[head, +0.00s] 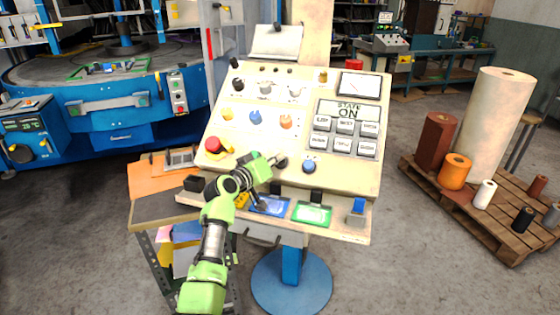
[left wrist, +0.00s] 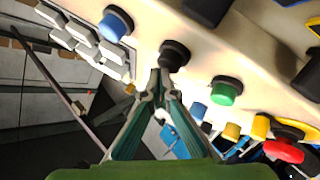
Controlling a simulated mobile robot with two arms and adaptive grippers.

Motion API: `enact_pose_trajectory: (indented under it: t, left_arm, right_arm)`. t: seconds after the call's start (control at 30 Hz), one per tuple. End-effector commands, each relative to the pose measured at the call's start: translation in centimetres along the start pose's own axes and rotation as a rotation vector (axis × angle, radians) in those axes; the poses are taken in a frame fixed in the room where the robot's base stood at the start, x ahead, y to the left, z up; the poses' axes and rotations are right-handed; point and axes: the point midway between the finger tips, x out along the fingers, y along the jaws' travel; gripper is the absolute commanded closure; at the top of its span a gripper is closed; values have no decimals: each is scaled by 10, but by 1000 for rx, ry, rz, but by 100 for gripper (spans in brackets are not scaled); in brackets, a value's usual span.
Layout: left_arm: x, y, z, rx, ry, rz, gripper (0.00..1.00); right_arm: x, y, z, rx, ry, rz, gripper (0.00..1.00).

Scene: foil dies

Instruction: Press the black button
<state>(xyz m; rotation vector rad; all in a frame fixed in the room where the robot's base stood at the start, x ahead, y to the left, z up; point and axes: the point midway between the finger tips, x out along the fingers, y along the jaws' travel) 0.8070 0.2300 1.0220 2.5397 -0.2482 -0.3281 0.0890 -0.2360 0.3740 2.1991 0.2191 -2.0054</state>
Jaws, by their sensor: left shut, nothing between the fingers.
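The black button (head: 281,162) sits in the lower row of buttons on the sloped control panel (head: 215,125). My left gripper (head: 273,161) is shut and empty, with its tips right beside the button in the head view. In the left wrist view the black button (left wrist: 174,54) stands out from the panel just beyond the closed fingertips (left wrist: 160,82). I cannot tell whether the tips touch it. My right gripper is in neither view.
A blue button (head: 309,166) is right of the black one. A green button (left wrist: 226,90) shows in the left wrist view. A red mushroom button (head: 213,145) is at the panel's left. A ledge with cards (head: 312,214) lies below. A pallet (head: 490,215) with rolls stands right.

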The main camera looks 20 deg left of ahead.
Motion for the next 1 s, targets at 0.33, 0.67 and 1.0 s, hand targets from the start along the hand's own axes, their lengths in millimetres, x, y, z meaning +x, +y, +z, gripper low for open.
enact_pose_trajectory:
  t: [0.33, 0.67, 1.0]
  left_arm:
    - [3, -3, 3, 0, -2, 0, 100]
    - [4, -3, 4, 0, -2, 0, 100]
    - [-4, 4, -4, 1, -3, -1, 100]
  right_arm:
    - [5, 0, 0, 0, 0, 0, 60]
    - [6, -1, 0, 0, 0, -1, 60]
    - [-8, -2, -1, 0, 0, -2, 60]
